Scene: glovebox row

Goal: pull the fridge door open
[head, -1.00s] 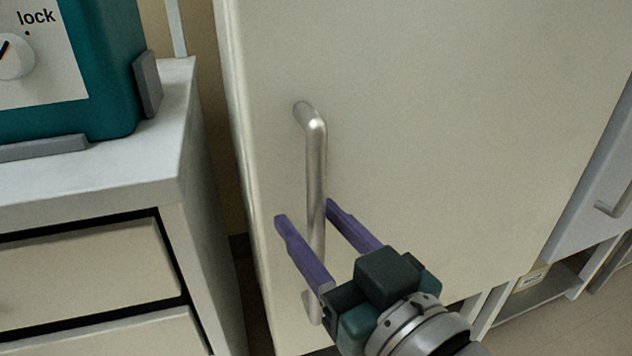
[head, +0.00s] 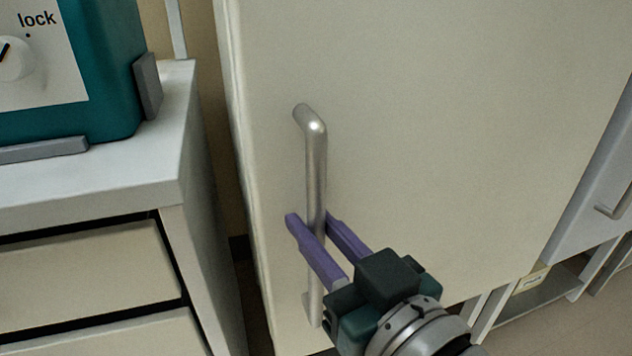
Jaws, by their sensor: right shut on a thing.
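The fridge door (head: 430,120) is a large cream panel in the middle of the head view, and it looks closed. A vertical silver bar handle (head: 316,170) stands out near its left edge. My right gripper (head: 309,217) has purple fingers on either side of the lower half of the handle and is shut on it. The gripper body covers a little of the door near the handle's lower end. My left gripper is not in view.
A grey-topped cabinet (head: 120,185) with drawers stands close on the left, with a narrow gap to the fridge. A teal device (head: 105,80) with a "lock" dial sits on it. Another cabinet with a handle (head: 612,210) is at right.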

